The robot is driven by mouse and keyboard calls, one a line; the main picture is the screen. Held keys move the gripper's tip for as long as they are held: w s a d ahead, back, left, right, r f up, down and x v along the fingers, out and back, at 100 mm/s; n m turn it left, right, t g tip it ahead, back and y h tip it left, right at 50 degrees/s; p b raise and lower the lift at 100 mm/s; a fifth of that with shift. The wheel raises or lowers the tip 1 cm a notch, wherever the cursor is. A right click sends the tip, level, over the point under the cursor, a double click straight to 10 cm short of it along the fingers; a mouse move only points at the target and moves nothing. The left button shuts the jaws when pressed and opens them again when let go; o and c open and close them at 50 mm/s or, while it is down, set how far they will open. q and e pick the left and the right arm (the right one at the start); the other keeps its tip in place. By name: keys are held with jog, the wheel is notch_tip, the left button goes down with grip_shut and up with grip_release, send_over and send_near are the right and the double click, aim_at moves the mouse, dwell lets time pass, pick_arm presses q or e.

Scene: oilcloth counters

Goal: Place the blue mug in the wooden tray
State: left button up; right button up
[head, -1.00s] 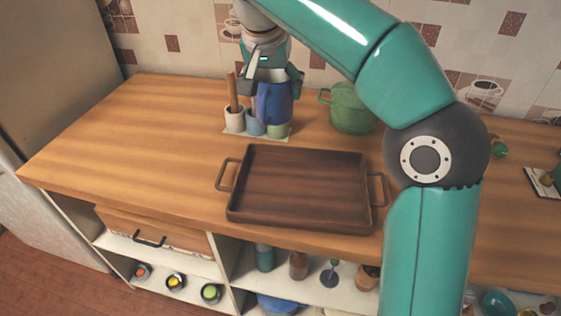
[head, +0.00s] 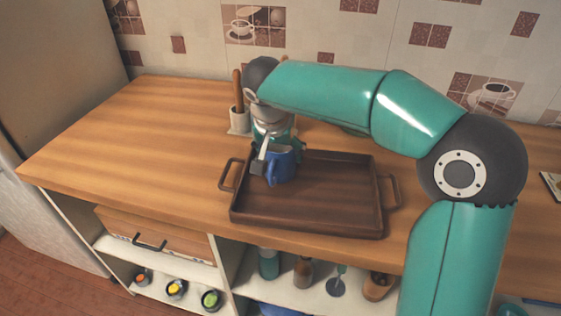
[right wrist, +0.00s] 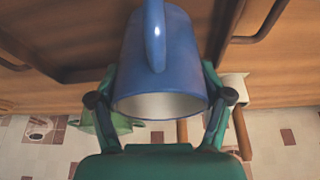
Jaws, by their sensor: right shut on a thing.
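The blue mug (head: 281,167) is held by my right gripper (head: 270,163) over the back left part of the wooden tray (head: 335,190). In the right wrist view my right gripper (right wrist: 158,92) has one finger on each side of the blue mug (right wrist: 150,75), whose pale inside faces the camera. I cannot tell whether the mug's base touches the tray floor. The tray is dark brown, with a handle at each end, and otherwise looks empty. My left gripper is not in view.
A white cup with wooden utensils (head: 239,118) stands behind the tray's left end. A green pot (right wrist: 112,122) shows in the wrist view; my right arm mostly hides it in the head view. The wooden counter (head: 130,150) is clear to the left of the tray.

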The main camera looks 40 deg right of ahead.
aim_at(280, 161)
jog(key=shift+f, duration=1.5)
jog(key=o, duration=1.3)
jog(key=shift+f, duration=0.1)
jog(key=shift+o, duration=0.2)
jog(key=v, duration=1.2)
jog(key=shift+p, duration=0.4)
